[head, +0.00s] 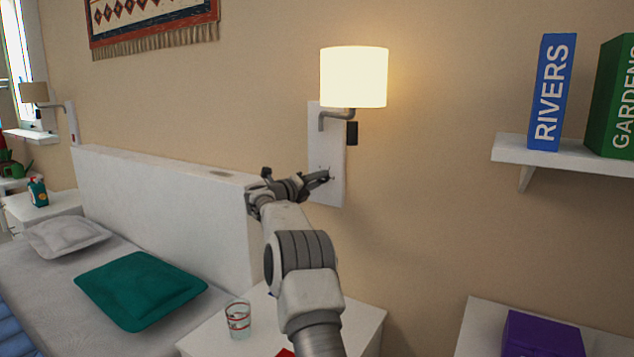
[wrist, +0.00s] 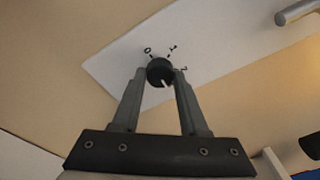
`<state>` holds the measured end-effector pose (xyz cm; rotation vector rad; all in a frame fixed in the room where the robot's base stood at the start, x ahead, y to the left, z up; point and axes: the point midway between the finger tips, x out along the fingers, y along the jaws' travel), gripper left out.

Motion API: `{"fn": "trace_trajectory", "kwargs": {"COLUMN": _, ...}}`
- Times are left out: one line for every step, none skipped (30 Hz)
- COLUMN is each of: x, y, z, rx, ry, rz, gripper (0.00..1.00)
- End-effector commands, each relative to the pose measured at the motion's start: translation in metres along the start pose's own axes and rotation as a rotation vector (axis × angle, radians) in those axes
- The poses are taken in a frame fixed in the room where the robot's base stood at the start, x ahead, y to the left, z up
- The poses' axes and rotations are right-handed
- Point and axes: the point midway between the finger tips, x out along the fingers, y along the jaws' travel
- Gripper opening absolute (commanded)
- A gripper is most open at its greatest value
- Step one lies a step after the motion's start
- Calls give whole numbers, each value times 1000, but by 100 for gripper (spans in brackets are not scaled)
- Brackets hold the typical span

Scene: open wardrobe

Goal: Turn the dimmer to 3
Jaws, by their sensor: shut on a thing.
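The dimmer is a small dark round knob (wrist: 158,66) on a white wall panel (head: 326,135) under a lit lamp (head: 354,77). In the wrist view, my gripper (wrist: 160,74) has a finger on each side of the knob and is shut on it. Marks 0, 1 and 2 show around the knob, at its upper left, upper right and right. The knob's white pointer line points down and slightly right, clockwise past 2. No mark 3 is visible; my right finger covers part of that side. In the head view, my gripper (head: 319,179) hides the knob.
A black box (head: 352,133) hangs beside the lamp bracket. The headboard (head: 160,195) is to the left. Below my arm, a glass (head: 238,319) stands on the white nightstand (head: 205,341). A shelf (head: 530,153) with books is on the right; the wall between is clear.

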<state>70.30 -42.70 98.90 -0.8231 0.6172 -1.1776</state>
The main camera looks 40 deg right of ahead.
Motion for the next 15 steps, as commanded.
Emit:
{"fn": "trace_trajectory", "kwargs": {"x": 0, "y": 0, "z": 0, "rx": 3, "ry": 1, "rz": 1, "gripper": 0}}
{"fn": "trace_trajectory", "kwargs": {"x": 0, "y": 0, "z": 0, "rx": 3, "ry": 1, "rz": 1, "gripper": 0}}
{"fn": "trace_trajectory", "kwargs": {"x": 0, "y": 0, "z": 0, "rx": 3, "ry": 1, "rz": 1, "gripper": 0}}
{"fn": "trace_trajectory", "kwargs": {"x": 0, "y": 0, "z": 0, "rx": 3, "ry": 1, "rz": 1, "gripper": 0}}
{"fn": "trace_trajectory", "kwargs": {"x": 0, "y": 0, "z": 0, "rx": 3, "ry": 1, "rz": 1, "gripper": 0}}
{"fn": "trace_trajectory", "kwargs": {"x": 0, "y": 0, "z": 0, "rx": 2, "ry": 1, "rz": 1, "gripper": 0}}
{"fn": "trace_trajectory", "kwargs": {"x": 0, "y": 0, "z": 0, "rx": 2, "ry": 1, "rz": 1, "gripper": 45}}
{"fn": "trace_trajectory", "kwargs": {"x": 0, "y": 0, "z": 0, "rx": 2, "ry": 1, "rz": 1, "gripper": 50}}
{"fn": "trace_trajectory", "kwargs": {"x": 0, "y": 0, "z": 0, "rx": 2, "ry": 1, "rz": 1, "gripper": 57}}
{"fn": "trace_trajectory", "kwargs": {"x": 0, "y": 0, "z": 0, "rx": 2, "ry": 1, "rz": 1, "gripper": 63}}
{"fn": "trace_trajectory", "kwargs": {"x": 0, "y": 0, "z": 0, "rx": 2, "ry": 1, "rz": 1, "gripper": 68}}
{"fn": "trace_trajectory", "kwargs": {"x": 0, "y": 0, "z": 0, "rx": 1, "ry": 1, "rz": 1, "gripper": 73}}
{"fn": "trace_trajectory", "kwargs": {"x": 0, "y": 0, "z": 0, "rx": 1, "ry": 1, "rz": 1, "gripper": 73}}
{"fn": "trace_trajectory", "kwargs": {"x": 0, "y": 0, "z": 0, "rx": 1, "ry": 0, "rz": 1, "gripper": 73}}
{"fn": "trace_trajectory", "kwargs": {"x": 0, "y": 0, "z": 0, "rx": 1, "ry": 0, "rz": 0, "gripper": 73}}
